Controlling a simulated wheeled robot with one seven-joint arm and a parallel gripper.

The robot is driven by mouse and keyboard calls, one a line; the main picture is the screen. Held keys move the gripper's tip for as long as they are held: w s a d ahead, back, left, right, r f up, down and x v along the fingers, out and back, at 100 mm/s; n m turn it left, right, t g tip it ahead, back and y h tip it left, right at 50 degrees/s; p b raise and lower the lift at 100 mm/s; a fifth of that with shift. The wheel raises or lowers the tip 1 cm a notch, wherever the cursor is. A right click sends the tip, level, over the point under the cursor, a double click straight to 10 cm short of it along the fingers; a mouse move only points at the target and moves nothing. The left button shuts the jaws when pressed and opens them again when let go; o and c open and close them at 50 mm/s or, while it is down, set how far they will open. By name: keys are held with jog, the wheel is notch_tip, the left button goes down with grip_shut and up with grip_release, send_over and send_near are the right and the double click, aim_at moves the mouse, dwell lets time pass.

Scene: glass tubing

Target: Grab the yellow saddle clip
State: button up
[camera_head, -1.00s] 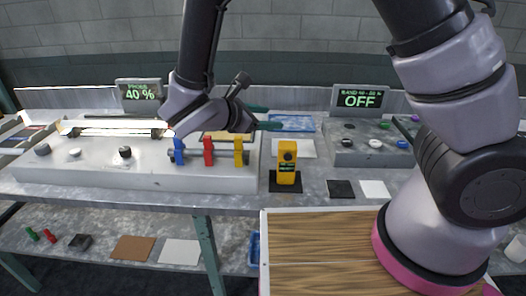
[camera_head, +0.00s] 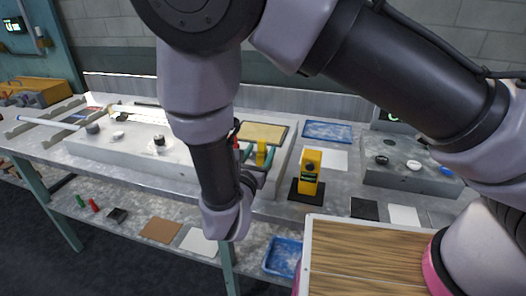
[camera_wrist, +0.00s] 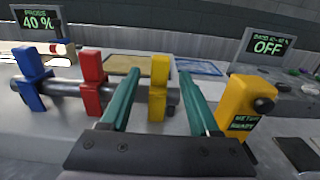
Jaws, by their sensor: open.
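The yellow saddle clip (camera_wrist: 159,88) is an upright clip on a grey horizontal rod (camera_wrist: 65,88), at the rod's right end. A red clip (camera_wrist: 93,82) and a blue clip (camera_wrist: 34,80) sit on the same rod to its left. My gripper (camera_wrist: 156,74) is open, its two teal fingers pointing forward. In the wrist view the yellow clip shows between the fingers, and I cannot tell how deep it sits between them. In the head view the yellow clip (camera_head: 261,152) shows by the finger tips; my arm hides the red and blue clips mostly.
A yellow meter (camera_head: 309,172) on a black base stands close to the right of the clip. A brown-topped tray (camera_head: 262,132) and a blue tray (camera_head: 328,131) lie behind. A grey control block (camera_head: 405,172) stands at right. A wooden-topped surface (camera_head: 370,255) is in front.

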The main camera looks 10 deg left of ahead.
jog(key=w, duration=0.5)
jog(key=shift+w+d+r, duration=0.1)
jog(key=shift+w+d, duration=0.05)
jog(key=shift+w, duration=0.1)
grip_shut()
